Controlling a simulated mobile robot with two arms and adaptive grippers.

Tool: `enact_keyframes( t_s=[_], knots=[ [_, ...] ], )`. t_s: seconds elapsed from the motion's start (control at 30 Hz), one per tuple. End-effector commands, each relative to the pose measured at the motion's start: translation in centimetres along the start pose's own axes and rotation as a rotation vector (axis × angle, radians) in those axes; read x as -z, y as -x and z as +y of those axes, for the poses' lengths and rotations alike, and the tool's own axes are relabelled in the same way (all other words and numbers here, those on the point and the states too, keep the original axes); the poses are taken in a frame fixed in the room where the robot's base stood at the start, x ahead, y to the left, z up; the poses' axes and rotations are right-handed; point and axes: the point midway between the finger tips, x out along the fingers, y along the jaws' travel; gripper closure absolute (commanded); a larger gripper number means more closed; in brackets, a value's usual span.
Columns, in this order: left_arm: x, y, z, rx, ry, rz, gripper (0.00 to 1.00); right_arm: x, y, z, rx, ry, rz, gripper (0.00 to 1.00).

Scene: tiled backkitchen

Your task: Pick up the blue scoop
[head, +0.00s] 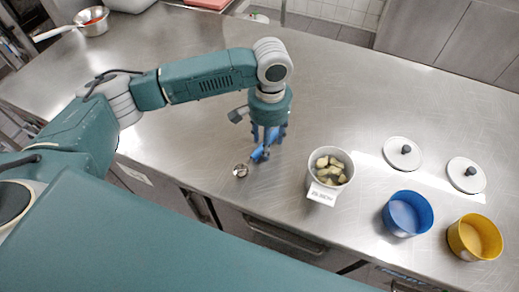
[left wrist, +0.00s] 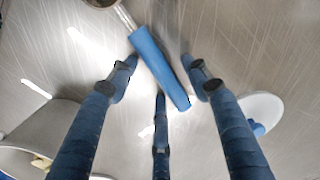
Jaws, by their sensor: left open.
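The blue scoop lies on the steel worktop, its blue handle (head: 260,153) under my left gripper (head: 269,137) and its small metal bowl (head: 240,170) toward the front left. In the left wrist view the blue handle (left wrist: 158,66) runs diagonally between the spread fingers of my left gripper (left wrist: 160,82). Two fingers are on either side of it and a third is near its lower end. The gripper is open and holds nothing. The metal bowl is cut off at the top of that view. My right gripper is not in view.
A white tub (head: 328,173) of pale chunks with a label stands right of the scoop. Further right are a blue bowl (head: 407,214), a yellow bowl (head: 474,238) and two white lids (head: 403,153) (head: 466,175). A metal pan (head: 91,22) is at the back left. The worktop behind the gripper is clear.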

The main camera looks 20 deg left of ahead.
Motion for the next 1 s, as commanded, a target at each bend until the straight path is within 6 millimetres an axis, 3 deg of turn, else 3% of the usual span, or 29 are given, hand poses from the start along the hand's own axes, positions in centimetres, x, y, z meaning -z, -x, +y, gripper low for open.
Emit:
enact_keyframes(
  t_s=[0.57, 0.6, 0.83, 1.0],
  knots=[
    [0.01, -0.25, 0.03, -0.001, 0.000, 0.000, 0.51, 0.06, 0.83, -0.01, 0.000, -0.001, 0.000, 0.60],
    [0.02, -0.30, 0.03, -0.001, 0.000, 0.001, 0.53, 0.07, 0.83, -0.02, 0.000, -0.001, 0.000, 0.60],
    [0.01, -0.35, 0.01, 0.000, 0.000, 0.000, 0.99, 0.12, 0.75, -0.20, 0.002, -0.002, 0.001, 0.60],
    [0.00, -0.35, 0.00, 0.000, 0.000, 0.000, 0.99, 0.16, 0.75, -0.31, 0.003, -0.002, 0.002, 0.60]
  ],
)
